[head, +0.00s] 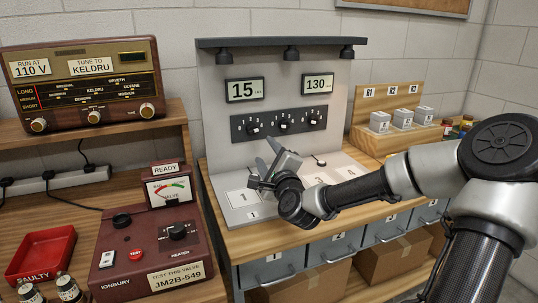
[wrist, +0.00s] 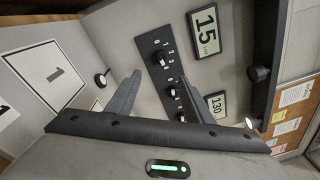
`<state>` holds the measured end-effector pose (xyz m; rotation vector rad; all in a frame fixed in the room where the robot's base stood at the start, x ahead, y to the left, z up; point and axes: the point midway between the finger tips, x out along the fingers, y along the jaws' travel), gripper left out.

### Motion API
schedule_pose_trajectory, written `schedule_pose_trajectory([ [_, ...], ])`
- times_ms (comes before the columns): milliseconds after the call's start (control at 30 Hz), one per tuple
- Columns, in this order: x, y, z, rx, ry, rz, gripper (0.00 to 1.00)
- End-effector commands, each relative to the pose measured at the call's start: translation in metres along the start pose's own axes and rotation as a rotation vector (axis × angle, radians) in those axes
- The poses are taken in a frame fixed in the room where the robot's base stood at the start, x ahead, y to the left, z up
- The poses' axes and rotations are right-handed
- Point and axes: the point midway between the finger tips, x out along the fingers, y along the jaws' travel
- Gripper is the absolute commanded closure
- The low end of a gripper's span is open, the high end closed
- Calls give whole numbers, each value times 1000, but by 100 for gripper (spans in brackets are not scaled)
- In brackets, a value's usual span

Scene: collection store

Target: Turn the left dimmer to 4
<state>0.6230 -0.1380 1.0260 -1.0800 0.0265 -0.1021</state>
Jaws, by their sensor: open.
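The left dimmer (head: 253,129) is a dark knob on a black strip of three dimmers on the grey upright panel. In the wrist view, the left dimmer (wrist: 161,58) is the topmost knob, with small white numbers beside it. I cannot read its setting surely. The display (head: 245,90) above it reads 15. My gripper (head: 268,160) is open and empty, in front of and below the dimmer strip, apart from the left dimmer. In the wrist view the two fingers of my gripper (wrist: 158,82) are spread, with the strip beyond them.
The middle dimmer (head: 283,123) and right dimmer (head: 313,118) sit close beside it. A second display (head: 318,86) reads 130. Lamps hang from the dark rail (head: 280,42) above. A red-brown valve tester (head: 150,245) stands at the lower left, a radio (head: 82,85) at the upper left.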

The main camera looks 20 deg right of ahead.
Motion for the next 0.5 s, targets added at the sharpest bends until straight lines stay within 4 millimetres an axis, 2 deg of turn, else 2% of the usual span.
schedule_pose_trajectory([
  [100, -16, -1, 0, 0, 1, 1, 53],
  [200, -22, 0, 0, 0, 0, 1, 53],
  [500, -24, 0, 0, 0, -1, 0, 53],
])
